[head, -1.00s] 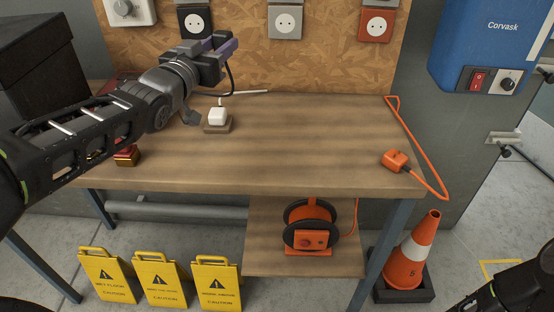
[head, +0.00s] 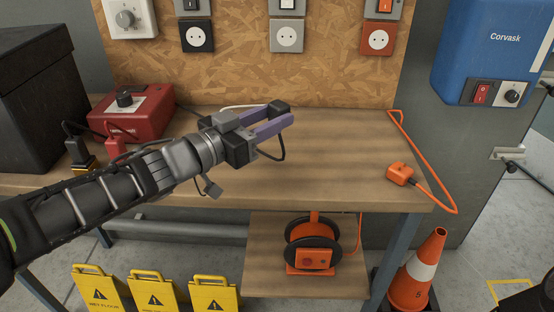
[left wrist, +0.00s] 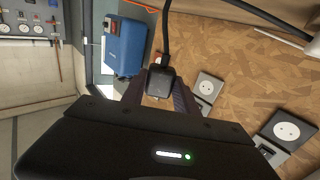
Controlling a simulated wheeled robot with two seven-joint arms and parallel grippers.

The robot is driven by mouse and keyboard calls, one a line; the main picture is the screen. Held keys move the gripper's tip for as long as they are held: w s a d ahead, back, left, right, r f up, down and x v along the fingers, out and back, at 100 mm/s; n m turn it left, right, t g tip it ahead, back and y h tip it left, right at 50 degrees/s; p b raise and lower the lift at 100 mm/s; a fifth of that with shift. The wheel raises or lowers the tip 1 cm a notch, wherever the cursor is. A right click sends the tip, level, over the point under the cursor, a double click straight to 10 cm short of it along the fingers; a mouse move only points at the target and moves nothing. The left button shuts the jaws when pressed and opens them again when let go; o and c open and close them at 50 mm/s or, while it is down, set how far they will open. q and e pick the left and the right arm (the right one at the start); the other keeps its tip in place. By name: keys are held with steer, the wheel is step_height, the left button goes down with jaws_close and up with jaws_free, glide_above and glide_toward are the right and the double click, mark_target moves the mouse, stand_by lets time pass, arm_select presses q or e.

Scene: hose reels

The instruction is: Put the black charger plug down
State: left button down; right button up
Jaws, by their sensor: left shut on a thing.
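My left gripper (head: 283,117) is shut on the black charger plug (head: 278,107) and holds it above the workbench (head: 340,150). The plug sits between the purple fingertips, and its black cord hangs beside the gripper. In the left wrist view the plug (left wrist: 159,84) is between the fingers, its cord running up out of the picture. My right gripper is not in view; only a dark bit of my own body shows at the lower right.
Sockets line the board behind, including a black one (head: 197,37), a grey one (head: 287,37) and a red one (head: 376,38). A red box (head: 133,113) stands at left. An orange plug (head: 400,173) lies at right.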

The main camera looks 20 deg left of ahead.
arm_select(q)
steer(key=b, duration=0.2)
glide_above(272, 171)
steer(key=shift+f, duration=2.35)
step_height(272, 171, down, 5)
steer(key=shift+f+b, duration=0.1)
steer(key=shift+b, duration=1.15)
